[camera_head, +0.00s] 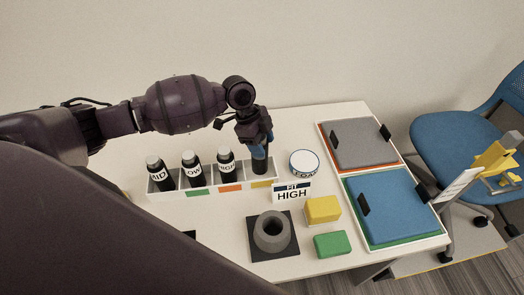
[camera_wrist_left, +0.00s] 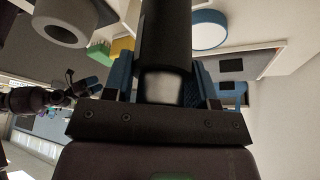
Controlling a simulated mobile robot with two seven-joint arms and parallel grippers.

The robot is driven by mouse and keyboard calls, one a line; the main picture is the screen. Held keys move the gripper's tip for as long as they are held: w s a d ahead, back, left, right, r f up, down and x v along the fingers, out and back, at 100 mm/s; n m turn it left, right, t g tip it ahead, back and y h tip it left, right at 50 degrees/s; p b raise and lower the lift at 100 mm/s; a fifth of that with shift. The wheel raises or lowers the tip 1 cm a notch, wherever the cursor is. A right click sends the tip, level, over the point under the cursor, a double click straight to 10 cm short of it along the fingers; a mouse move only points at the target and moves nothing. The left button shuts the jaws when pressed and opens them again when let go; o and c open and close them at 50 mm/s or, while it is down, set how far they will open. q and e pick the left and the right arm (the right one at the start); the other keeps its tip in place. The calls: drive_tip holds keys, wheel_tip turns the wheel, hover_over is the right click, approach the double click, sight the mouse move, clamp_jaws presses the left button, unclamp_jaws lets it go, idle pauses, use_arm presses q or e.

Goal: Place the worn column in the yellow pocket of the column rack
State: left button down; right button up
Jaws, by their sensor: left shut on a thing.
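The column rack (camera_head: 207,190) is a long pale tray with green, orange and yellow tags on its front. My left gripper (camera_head: 257,146) is above its right end, blue fingers pointing down and shut on a black column (camera_head: 260,164). That column stands about upright, its lower end at the pocket with the yellow tag (camera_head: 262,184); whether it rests on the pocket floor is hidden. It also shows between the fingers in the left wrist view (camera_wrist_left: 166,35). My right gripper (camera_wrist_left: 86,87) appears small in the left wrist view; its jaw opening is unclear.
Columns marked MID (camera_head: 161,173), LOW (camera_head: 192,168) and HIGH (camera_head: 227,165) stand in the rack. A "FIT HIGH" sign (camera_head: 291,193), round tin (camera_head: 304,163), grey ring on a dark base (camera_head: 271,231), yellow block (camera_head: 323,209) and green block (camera_head: 332,244) are nearby. Trays hold grey (camera_head: 358,143) and blue (camera_head: 395,208) pads.

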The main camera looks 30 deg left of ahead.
use_arm(q)
wheel_tip(320, 180, down, 4)
drive_tip(key=shift+r, duration=0.15)
use_arm(e)
drive_tip(key=shift+w+r, duration=0.1)
drive_tip(key=shift+w, duration=0.2)
drive_tip(key=shift+s, duration=0.1)
use_arm(q)
drive_tip(key=c, duration=0.8)
unclamp_jaws()
drive_tip(key=o, duration=0.4)
drive_tip(key=shift+c, duration=0.2)
use_arm(e)
drive_tip(key=shift+s+f, duration=0.25)
drive_tip(key=shift+s, duration=0.1)
